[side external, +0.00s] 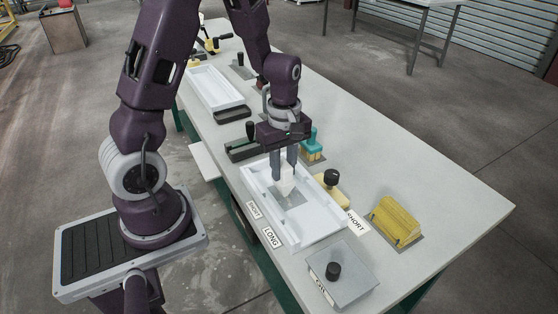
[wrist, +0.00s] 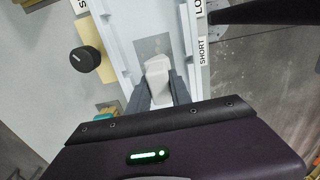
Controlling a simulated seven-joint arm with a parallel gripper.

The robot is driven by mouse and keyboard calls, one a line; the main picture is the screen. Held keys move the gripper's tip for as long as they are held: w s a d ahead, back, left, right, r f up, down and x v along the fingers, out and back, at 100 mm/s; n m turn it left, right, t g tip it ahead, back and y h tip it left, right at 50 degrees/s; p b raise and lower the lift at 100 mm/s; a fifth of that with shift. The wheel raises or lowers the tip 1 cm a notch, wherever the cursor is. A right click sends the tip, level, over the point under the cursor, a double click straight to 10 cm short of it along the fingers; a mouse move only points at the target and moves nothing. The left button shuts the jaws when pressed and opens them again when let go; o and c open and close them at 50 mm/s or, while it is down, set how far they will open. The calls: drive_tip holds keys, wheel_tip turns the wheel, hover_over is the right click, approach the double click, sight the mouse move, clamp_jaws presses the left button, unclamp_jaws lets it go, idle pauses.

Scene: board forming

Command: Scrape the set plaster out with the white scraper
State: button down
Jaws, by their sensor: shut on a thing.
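My gripper (side external: 283,168) is shut on the white scraper (side external: 287,186) and holds it inside the white tray mould (side external: 313,235). In the wrist view the scraper (wrist: 158,78) sits between my two grey fingers (wrist: 158,90). A grey patch (side external: 292,198) lies on the tray floor beside the scraper's lower end; it also shows in the wrist view (wrist: 153,45). I cannot tell whether the patch is plaster, or whether the scraper touches the floor.
A grey plate with a black knob (side external: 334,271) stands in front of the tray. A yellow ridged block (side external: 398,220) and a yellow piece with a black knob (side external: 330,190) are to its right. A teal-handled brush (side external: 312,148) stands behind. Another white tray (side external: 215,92) is farther back.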

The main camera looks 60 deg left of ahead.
drive_tip(key=shift+d+f, duration=0.25)
drive_tip(key=shift+d, duration=0.4)
drive_tip(key=shift+d+f, duration=0.2)
drive_tip(key=shift+d, duration=0.4)
drive_tip(key=shift+d+r, duration=0.15)
drive_tip(key=shift+d, duration=1.35)
drive_tip(key=shift+a, duration=4.15)
drive_tip(key=shift+w+f, duration=0.2)
drive_tip(key=shift+w, duration=0.15)
drive_tip(key=shift+w+d+r, duration=0.1)
drive_tip(key=shift+d+r, duration=0.1)
drive_tip(key=shift+d, duration=0.1)
drive_tip(key=shift+d+f, duration=0.15)
drive_tip(key=shift+d, duration=3.7)
drive_tip(key=shift+a, duration=4.1)
drive_tip(key=shift+a+r, duration=0.1)
drive_tip(key=shift+r, duration=0.15)
wheel_tip(320, 180, up, 8)
drive_tip(key=shift+f, duration=0.2)
